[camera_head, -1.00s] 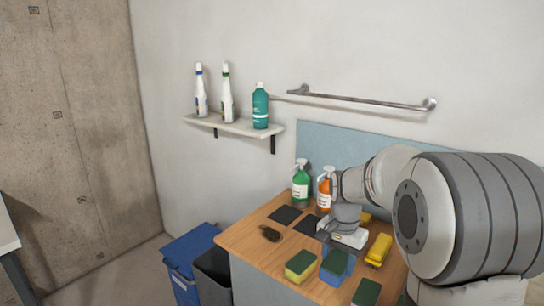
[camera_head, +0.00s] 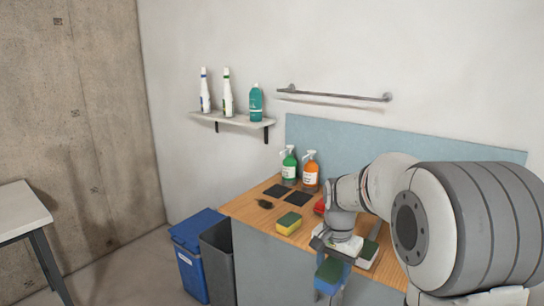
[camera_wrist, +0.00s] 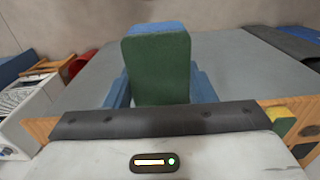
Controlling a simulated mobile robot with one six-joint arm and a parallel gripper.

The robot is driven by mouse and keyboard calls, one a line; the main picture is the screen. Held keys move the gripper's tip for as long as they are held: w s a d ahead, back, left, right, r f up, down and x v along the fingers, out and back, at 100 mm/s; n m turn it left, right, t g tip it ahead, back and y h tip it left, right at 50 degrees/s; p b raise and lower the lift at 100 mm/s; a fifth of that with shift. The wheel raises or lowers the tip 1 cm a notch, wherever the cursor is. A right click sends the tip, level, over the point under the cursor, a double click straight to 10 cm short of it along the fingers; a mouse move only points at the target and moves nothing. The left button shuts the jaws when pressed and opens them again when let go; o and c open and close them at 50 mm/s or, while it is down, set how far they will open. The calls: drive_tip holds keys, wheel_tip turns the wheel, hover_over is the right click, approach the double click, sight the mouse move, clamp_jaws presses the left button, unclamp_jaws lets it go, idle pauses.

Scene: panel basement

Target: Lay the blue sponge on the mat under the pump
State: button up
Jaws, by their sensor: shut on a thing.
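The blue sponge (camera_head: 328,273), with a green top face, is in my gripper (camera_head: 330,284), which is shut on it in front of the wooden counter's front edge. Two dark square mats (camera_head: 275,191) (camera_head: 298,199) lie flat and bare at the counter's back left. Behind them stand a green spray bottle (camera_head: 289,166) and an orange spray bottle (camera_head: 311,174). I cannot tell which thing is the pump.
A yellow-green sponge (camera_head: 288,223) and a dark brush-like thing (camera_head: 264,204) lie on the counter (camera_head: 243,209). A wall shelf (camera_head: 232,120) with several bottles hangs above, left of a metal rail (camera_head: 335,96). Blue (camera_head: 193,263) and grey (camera_head: 220,264) bins stand beside the counter.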

wheel_tip(320, 180, down, 23)
drive_tip(key=n, duration=0.7)
drive_tip(key=shift+r, duration=0.2)
